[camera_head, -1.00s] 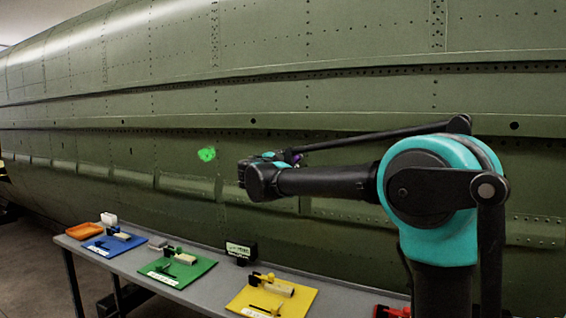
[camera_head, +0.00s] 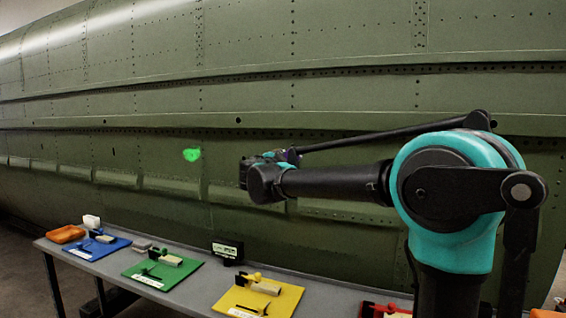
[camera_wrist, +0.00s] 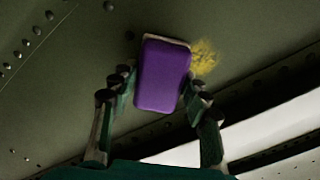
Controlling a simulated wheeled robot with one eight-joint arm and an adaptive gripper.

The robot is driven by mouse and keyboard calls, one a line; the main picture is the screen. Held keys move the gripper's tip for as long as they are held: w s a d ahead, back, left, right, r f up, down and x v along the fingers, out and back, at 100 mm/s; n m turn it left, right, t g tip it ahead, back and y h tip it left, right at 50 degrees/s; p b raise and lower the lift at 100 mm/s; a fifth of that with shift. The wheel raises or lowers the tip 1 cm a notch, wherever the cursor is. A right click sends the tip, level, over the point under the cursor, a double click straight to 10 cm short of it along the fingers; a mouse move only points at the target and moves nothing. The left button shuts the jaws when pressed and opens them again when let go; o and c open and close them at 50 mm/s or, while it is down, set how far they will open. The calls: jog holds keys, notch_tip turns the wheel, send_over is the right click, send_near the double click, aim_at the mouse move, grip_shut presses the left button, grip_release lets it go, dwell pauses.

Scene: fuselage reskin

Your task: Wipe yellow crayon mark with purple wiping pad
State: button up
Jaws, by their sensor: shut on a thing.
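The purple wiping pad (camera_wrist: 162,76) is in my gripper (camera_wrist: 156,92) in the wrist view, with a finger on each side of it. The yellow crayon mark (camera_wrist: 204,57) is a scribble on the green fuselage skin, just right of the pad's upper end, partly hidden by the pad. I cannot tell whether the pad touches the skin. In the head view my gripper (camera_head: 288,156) is near the fuselage, mostly hidden behind my forearm and wrist. The yellow mark is not visible there.
A green mark (camera_head: 192,155) is on the fuselage (camera_head: 250,95), left of my arm. Below stands a grey table (camera_head: 190,299) with blue (camera_head: 92,247), green (camera_head: 158,275) and yellow (camera_head: 285,300) boards, an orange tray (camera_head: 66,234) and a black box (camera_head: 228,249). Rivet rows and ridges cross the skin.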

jog(key=shift+s+d, duration=0.3)
jog(key=shift+d, duration=0.45)
jog(key=shift+s+d, duration=0.25)
jog(key=shift+d, duration=0.45)
jog(key=w+a, duration=0.1)
jog(key=a, duration=0.2)
jog(key=w+a, duration=0.1)
jog(key=a, duration=0.2)
jog(key=w+a, duration=0.1)
jog(key=a, duration=0.3)
jog(key=shift+w, duration=0.35)
jog(key=shift+s+a, duration=0.1)
jog(key=shift+v, duration=2.9)
jog(key=shift+s, duration=0.1)
jog(key=shift+v, duration=1.4)
